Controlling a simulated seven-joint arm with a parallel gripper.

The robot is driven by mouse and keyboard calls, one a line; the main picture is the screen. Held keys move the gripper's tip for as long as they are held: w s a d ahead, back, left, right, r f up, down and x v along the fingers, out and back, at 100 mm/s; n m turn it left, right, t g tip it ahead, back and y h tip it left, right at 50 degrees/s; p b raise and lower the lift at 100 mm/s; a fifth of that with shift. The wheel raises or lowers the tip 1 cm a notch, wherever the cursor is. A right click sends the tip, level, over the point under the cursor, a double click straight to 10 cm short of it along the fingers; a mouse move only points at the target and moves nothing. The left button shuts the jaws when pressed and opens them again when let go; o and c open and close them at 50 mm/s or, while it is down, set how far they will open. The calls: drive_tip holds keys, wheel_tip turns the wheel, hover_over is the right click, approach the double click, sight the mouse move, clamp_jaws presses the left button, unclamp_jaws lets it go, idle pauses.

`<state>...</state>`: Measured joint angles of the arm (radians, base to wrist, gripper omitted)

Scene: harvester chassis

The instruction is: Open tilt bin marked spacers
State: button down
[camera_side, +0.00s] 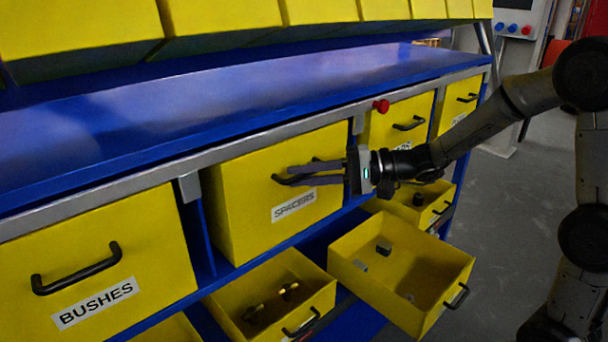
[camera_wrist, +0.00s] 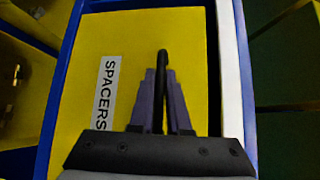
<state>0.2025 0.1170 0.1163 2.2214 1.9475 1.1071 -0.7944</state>
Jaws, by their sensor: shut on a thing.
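The yellow tilt bin marked SPACERS (camera_side: 245,205) sits in the upper row of the blue rack, between the BUSHES bin and another yellow bin. Its front looks tilted slightly outward at the top, but I cannot tell how far. My gripper (camera_side: 300,173) comes from the right and is shut on the bin's black handle (camera_side: 281,180). In the wrist view the bin front (camera_wrist: 185,45) fills the middle, with the SPACERS label left of the fingers. There the dark handle (camera_wrist: 162,62) runs between the two fingers of my gripper (camera_wrist: 162,90).
The BUSHES bin (camera_side: 150,255) is at the left. Open yellow bins (camera_side: 345,250) with small parts stick out below. The blue shelf top (camera_side: 200,110) is clear.

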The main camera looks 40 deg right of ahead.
drive_tip(key=shift+s+f, duration=0.1)
drive_tip(key=shift+s, duration=0.1)
idle(0.6)
drive_tip(key=s+f+n+t+y, duration=0.2)
drive_tip(key=s+f, duration=0.4)
drive_tip(key=s, duration=0.3)
drive_tip(key=shift+s+n+y, duration=0.2)
drive_tip(key=shift+n+y, duration=0.1)
drive_tip(key=shift+n, duration=0.5)
idle(0.6)
drive_tip(key=c, duration=0.9)
unclamp_jaws()
drive_tip(key=v, duration=1.3)
drive_tip(key=shift+s+d+f, duration=0.1)
drive_tip(key=shift+s+d, duration=0.1)
drive_tip(key=shift+s, duration=0.15)
